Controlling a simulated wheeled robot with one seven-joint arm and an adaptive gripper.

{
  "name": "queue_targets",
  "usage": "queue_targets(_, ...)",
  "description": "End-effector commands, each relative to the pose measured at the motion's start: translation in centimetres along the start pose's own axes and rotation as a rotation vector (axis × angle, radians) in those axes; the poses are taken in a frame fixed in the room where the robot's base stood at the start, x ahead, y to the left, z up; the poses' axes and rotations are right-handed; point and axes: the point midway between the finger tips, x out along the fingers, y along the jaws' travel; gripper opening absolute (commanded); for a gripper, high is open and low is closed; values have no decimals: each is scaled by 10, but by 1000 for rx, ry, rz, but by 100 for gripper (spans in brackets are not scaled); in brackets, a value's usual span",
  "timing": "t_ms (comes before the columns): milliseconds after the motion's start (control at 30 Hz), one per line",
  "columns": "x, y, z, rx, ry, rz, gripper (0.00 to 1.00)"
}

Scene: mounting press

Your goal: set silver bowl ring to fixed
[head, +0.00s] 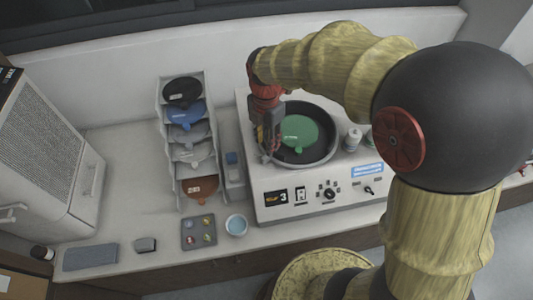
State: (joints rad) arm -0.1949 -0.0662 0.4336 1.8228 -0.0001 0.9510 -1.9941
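The mounting press (350,200) is a white machine on the counter with a round dark bowl set in its top. The silver bowl ring (335,150) shows as a grey rim around the bowl. A green disc with a small tab (299,132) lies inside the bowl. My gripper (269,146) points down at the left edge of the bowl, over or beside the ring. It hides that part of the rim. Whether it touches the ring, and whether its fingers are open or shut, is too small to tell.
Left of the press stands a rack (188,155) of coloured discs. A tray of small pieces (198,232) and a cup (236,224) sit in front. White bottles (352,139) stand right of the bowl. A vented box (45,150) fills the far left. My arm spans the right side.

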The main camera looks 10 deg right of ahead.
Motion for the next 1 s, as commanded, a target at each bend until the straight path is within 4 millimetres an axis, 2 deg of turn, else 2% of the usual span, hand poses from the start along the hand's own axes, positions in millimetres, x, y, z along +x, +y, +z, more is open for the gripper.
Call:
queue_targets(300,48,-1,-1,2,2,-4,32)
queue_targets(500,68,-1,0,3,0,-1,32)
queue_targets(867,73,0,0,4,0,0,32)
queue_targets(1000,73,0,0,4,0,0,24)
